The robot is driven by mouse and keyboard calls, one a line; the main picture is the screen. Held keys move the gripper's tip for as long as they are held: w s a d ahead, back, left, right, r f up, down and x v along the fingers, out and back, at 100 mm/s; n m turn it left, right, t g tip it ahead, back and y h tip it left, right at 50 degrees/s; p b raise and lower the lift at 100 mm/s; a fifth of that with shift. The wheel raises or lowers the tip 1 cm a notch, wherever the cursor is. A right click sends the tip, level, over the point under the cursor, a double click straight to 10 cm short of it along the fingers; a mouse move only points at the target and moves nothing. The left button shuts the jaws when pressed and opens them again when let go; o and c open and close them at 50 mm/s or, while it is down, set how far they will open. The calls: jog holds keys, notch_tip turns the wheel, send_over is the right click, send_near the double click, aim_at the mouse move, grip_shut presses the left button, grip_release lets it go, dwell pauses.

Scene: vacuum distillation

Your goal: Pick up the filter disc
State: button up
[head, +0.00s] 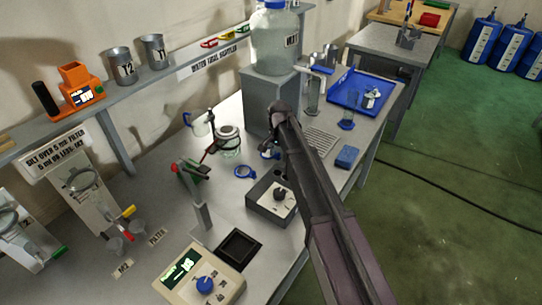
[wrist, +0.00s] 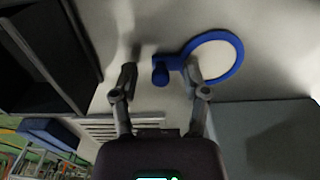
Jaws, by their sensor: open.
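A blue ring around a pale disc, with a short blue tab (wrist: 160,75) at its lower left, lies on the grey bench in the wrist view; I take this to be the filter disc (wrist: 238,63). My gripper (wrist: 159,78) is open, one finger on each side of the tab. The right finger overlaps the near edge of the ring; I cannot tell whether it touches. In the head view a blue ring (head: 268,154) is partly hidden beside my arm, probably the same piece. Another blue ring (head: 245,171) lies to its left.
A grey pedestal (head: 268,100) bearing a large bottle (head: 274,42) stands behind. A glass vessel (head: 229,141) is at left. A blue block (head: 347,157) and blue tray (head: 350,93) are at right.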

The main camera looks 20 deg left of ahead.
grip_shut()
jog(key=shift+r, duration=0.2)
dwell(0.5)
notch_tip(320, 180, up, 10)
jog(key=p, duration=1)
jog(key=shift+f, duration=0.2)
dwell(0.3)
